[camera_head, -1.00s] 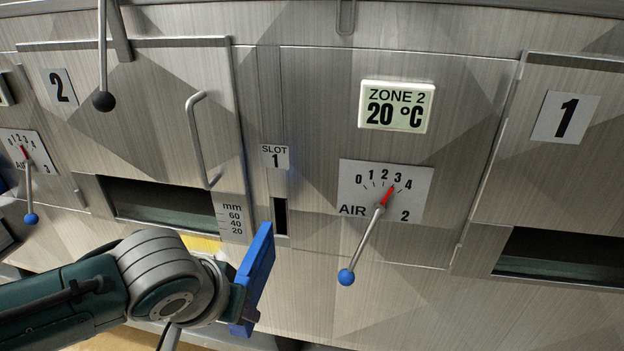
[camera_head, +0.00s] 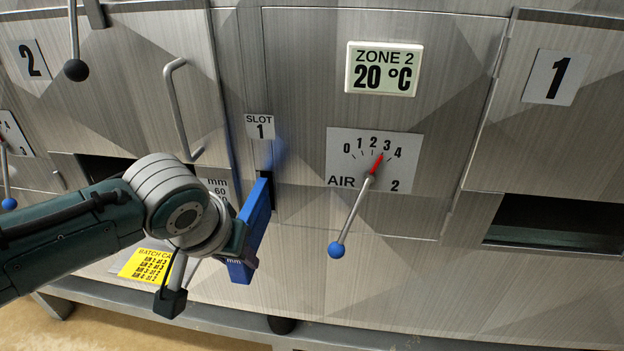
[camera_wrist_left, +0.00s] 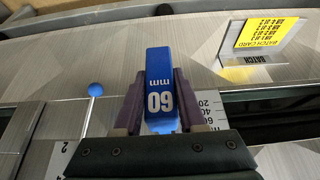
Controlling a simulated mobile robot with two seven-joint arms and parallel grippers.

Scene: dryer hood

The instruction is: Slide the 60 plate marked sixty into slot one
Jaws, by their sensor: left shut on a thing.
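My left gripper (camera_head: 243,243) is shut on the blue plate (camera_head: 257,215). In the left wrist view the plate (camera_wrist_left: 159,75) sits between the two fingers and shows white "60" and "mm" on its near edge. The slot 1 label (camera_head: 260,127) is on the metal front, with the dark slot opening (camera_head: 266,180) below it. The plate stands on edge, with its far upper end at this opening. It partly covers the opening, and I cannot tell whether the tip is inside. My right gripper is not in view.
The air lever with a blue knob (camera_head: 336,250) hangs right of the plate. A door handle (camera_head: 178,105) and a mm scale (camera_head: 216,187) are to the left. A yellow batch card (camera_head: 147,264) lies below my arm. The panel between plate and lever is clear.

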